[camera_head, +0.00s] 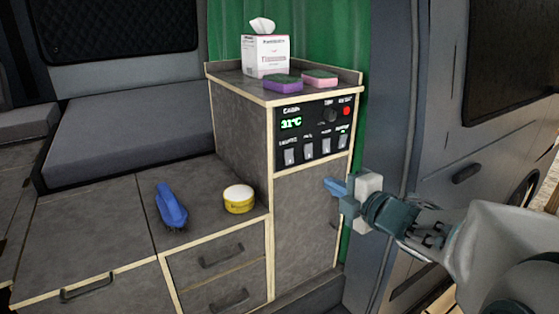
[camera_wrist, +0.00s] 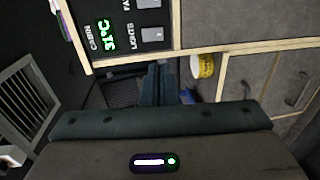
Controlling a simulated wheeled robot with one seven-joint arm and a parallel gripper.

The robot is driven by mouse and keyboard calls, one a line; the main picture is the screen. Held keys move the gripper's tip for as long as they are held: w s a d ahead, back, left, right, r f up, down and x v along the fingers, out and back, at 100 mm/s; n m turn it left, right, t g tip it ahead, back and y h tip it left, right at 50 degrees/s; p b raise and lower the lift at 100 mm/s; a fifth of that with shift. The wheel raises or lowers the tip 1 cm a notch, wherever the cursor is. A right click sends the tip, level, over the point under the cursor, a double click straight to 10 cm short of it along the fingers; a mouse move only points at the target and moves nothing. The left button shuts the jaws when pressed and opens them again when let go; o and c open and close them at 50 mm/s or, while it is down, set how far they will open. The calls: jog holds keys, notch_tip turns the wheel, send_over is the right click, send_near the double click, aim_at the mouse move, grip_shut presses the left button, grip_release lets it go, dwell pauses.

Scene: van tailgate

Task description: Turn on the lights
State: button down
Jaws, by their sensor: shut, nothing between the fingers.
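The black control panel (camera_head: 312,128) is on the upper front of the grey cabinet, with a green 31°C display and a row of several pale rocker switches. The leftmost switch (camera_head: 290,156) is the lights switch; in the wrist view the lights switch (camera_wrist: 152,34) sits beside the word LIGHTS. No lit mark shows beside it, while a small green mark shows above the rightmost switch (camera_head: 342,142). My gripper (camera_head: 333,187) is shut and empty, below the panel's right end and apart from it. Its blue fingers (camera_wrist: 157,84) also show in the wrist view.
A tissue box (camera_head: 265,55), a purple sponge (camera_head: 282,84) and a pink sponge (camera_head: 320,78) are on the cabinet top. A blue brush (camera_head: 171,204) and a yellow round tin (camera_head: 239,199) lie on the lower counter. The van door (camera_head: 440,110) stands at right.

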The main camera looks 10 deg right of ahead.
aim_at(290, 162)
jog(key=p+x, duration=0.2)
jog(key=x, duration=1.1)
jog(key=shift+w+a, duration=0.1)
jog(key=shift+w, duration=0.25)
jog(key=shift+w+a, duration=0.1)
jog(key=shift+w, duration=0.05)
jog(key=shift+f, duration=0.1)
jog(key=shift+w+f+b, duration=0.1)
jog(key=shift+f+b, duration=0.15)
jog(key=shift+b, duration=0.7)
jog(key=shift+r+t, duration=0.3)
jog(key=shift+f, duration=0.1)
jog(key=f+b+v, duration=0.2)
jog(key=v, duration=1.1)
jog(key=shift+s+d+f+b, duration=0.25)
jog(key=shift+s+b, duration=0.15)
